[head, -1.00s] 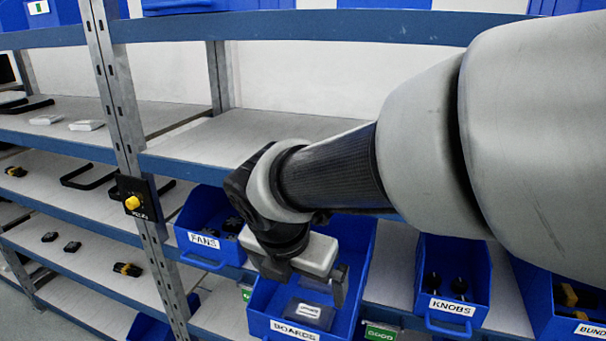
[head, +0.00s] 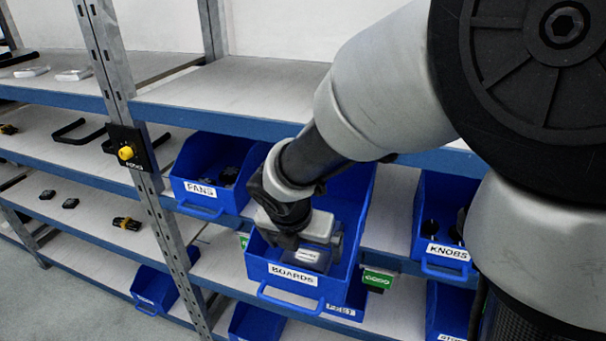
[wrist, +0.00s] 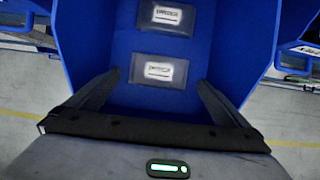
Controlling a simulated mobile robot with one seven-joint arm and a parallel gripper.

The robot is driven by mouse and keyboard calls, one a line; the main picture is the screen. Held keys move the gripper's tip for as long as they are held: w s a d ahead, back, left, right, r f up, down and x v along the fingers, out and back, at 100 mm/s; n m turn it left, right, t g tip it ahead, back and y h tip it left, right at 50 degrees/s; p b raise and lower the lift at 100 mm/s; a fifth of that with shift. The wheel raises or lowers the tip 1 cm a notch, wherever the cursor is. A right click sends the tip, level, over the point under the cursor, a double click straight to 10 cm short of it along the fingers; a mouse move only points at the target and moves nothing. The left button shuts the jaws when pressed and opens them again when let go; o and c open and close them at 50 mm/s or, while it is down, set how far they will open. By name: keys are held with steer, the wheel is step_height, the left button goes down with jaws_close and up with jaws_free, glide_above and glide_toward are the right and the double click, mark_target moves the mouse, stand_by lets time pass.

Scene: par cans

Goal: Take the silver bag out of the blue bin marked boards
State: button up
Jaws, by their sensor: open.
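The blue bin marked BOARDS (head: 262,268) stands on the middle shelf in the head view. In the wrist view its blue floor and walls (wrist: 208,60) fill the middle. Two flat silver-grey bags with white labels lie inside: a nearer bag (wrist: 158,81) and a farther bag (wrist: 166,7). One bag (head: 304,257) also shows in the head view, partly hidden by my gripper. My gripper (wrist: 150,88) is open and empty, its fingers on either side of the nearer bag and apart from it. It is at the bin's opening; its exact height above the bag is hard to tell.
A bin marked FANS (head: 208,190) stands to the left and one marked KNOBS (head: 444,240) to the right. A metal post (head: 135,130) with a yellow-knobbed box rises at left. The shelf edge (head: 240,127) above runs close behind my arm.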

mark_target(307, 256)
steer(key=x, duration=0.4)
steer(key=shift+w+f+b, duration=0.1)
steer(key=shift+f+b, duration=0.1)
steer(key=shift+b, duration=0.2)
steer(key=c, duration=1.2)
